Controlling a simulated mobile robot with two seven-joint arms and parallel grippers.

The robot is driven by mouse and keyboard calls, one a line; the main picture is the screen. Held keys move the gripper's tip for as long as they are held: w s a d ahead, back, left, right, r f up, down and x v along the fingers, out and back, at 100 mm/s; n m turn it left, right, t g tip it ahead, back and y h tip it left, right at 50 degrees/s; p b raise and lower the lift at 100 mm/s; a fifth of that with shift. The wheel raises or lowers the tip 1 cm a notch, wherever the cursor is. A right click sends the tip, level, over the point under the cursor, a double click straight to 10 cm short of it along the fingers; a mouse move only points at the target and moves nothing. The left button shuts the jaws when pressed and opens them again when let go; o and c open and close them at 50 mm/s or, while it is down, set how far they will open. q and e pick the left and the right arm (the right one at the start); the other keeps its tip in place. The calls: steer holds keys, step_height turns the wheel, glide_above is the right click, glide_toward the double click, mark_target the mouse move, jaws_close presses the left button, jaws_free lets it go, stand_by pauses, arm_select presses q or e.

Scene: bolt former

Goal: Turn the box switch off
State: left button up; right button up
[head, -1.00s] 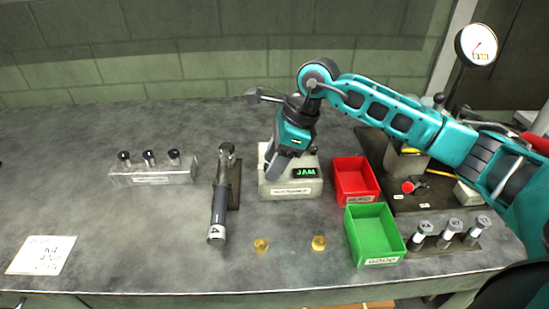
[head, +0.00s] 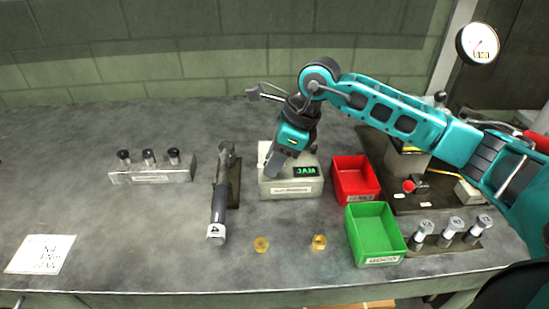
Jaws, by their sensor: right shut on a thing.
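The switch box (head: 291,187) is a pale box in the middle of the bench, with a label on its front and a dark display (head: 306,171) showing green letters that look like JAM. My right gripper (head: 277,166) points down onto the left part of the box top. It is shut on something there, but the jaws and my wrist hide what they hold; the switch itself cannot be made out. My left gripper is not in view.
A red bin (head: 356,180) and a green bin (head: 374,234) stand right of the box. A dark handled tool (head: 218,205) lies left of it.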

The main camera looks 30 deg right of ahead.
steer(key=m+t+b, duration=0.1)
steer(key=m, duration=0.2)
steer(key=m+h+b, duration=0.1)
steer(key=m, duration=0.2)
steer(key=shift+s+a+t+h, duration=0.15)
steer(key=shift+t+h, duration=0.15)
steer(key=shift+t, duration=0.1)
steer(key=shift+m, duration=0.4)
steer(key=shift+m+h, duration=0.3)
steer(key=o, duration=1.1)
steer(key=shift+c, duration=0.2)
steer(key=v, duration=1.3)
